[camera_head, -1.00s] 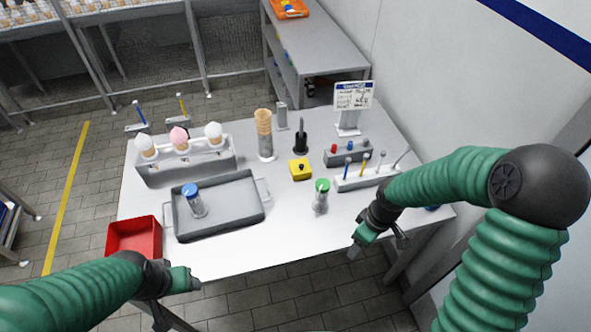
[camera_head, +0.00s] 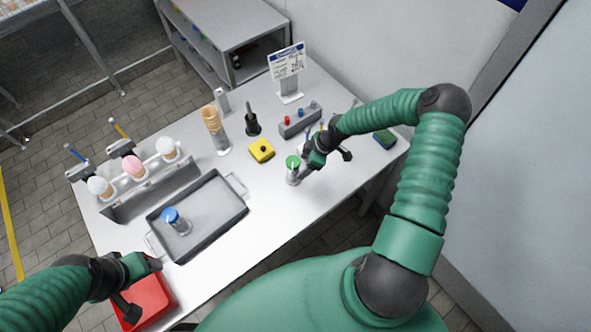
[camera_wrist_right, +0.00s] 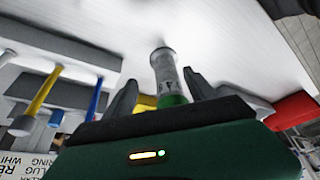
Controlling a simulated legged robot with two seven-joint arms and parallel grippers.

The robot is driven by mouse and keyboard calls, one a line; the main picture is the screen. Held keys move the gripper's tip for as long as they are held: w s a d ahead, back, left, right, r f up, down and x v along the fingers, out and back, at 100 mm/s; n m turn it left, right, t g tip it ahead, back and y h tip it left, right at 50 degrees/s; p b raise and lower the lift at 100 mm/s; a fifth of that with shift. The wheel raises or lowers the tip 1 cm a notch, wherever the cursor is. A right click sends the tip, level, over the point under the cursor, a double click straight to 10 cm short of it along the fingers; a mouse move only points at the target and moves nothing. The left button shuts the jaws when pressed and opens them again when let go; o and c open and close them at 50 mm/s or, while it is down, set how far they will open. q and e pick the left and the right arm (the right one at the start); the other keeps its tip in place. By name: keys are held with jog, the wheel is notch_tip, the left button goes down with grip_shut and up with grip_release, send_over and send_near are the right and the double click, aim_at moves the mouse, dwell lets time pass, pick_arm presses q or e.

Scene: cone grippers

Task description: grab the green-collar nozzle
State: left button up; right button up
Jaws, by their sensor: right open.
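The green-collar nozzle (camera_head: 293,171) stands upright on the white table, a clear tube with a green top. My right gripper (camera_head: 322,158) is open right beside it. In the right wrist view the nozzle (camera_wrist_right: 166,72) shows between the two spread fingers of my right gripper (camera_wrist_right: 162,92), with gaps on both sides; its green collar is partly hidden behind the gripper body. My left gripper (camera_head: 143,284) is open and empty near the table's front left edge, by the red bin.
A blue-collar nozzle (camera_head: 176,222) stands in the grey tray (camera_head: 238,214). The red bin (camera_head: 152,297) is at the front left. A yellow block (camera_head: 261,150), a cone stack (camera_head: 211,120), a black stand (camera_head: 252,122) and a tool rack (camera_head: 300,121) stand behind the green-collar nozzle.

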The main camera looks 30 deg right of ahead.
aim_at(291, 173)
jog(key=a+f, duration=0.1)
jog(key=w+a+f+p, duration=0.1)
jog(key=a+f+p, duration=0.1)
jog(key=a, duration=0.1)
jog(key=shift+w+a+f, duration=0.1)
jog(key=shift+w, duration=0.2)
jog(key=shift+a+f, duration=0.1)
jog(key=shift+f, duration=0.25)
jog(key=shift+w+d+f, duration=0.1)
jog(key=shift+d+f, duration=0.25)
jog(key=shift+d, duration=0.1)
jog(key=shift+w+d+f, duration=0.1)
jog(key=shift+d, duration=0.1)
jog(key=shift+c, duration=0.5)
jog(key=shift+d, duration=0.2)
jog(key=shift+c, duration=2.4)
jog(key=shift+a, duration=0.15)
jog(key=shift+c, duration=1.2)
jog(key=shift+a+r, duration=0.2)
jog(key=shift+a, duration=0.15)
jog(key=c, duration=0.5)
pick_arm(q)
jog(key=shift+a+r, duration=0.9)
jog(key=shift+a, duration=0.15)
pick_arm(e)
grip_shut()
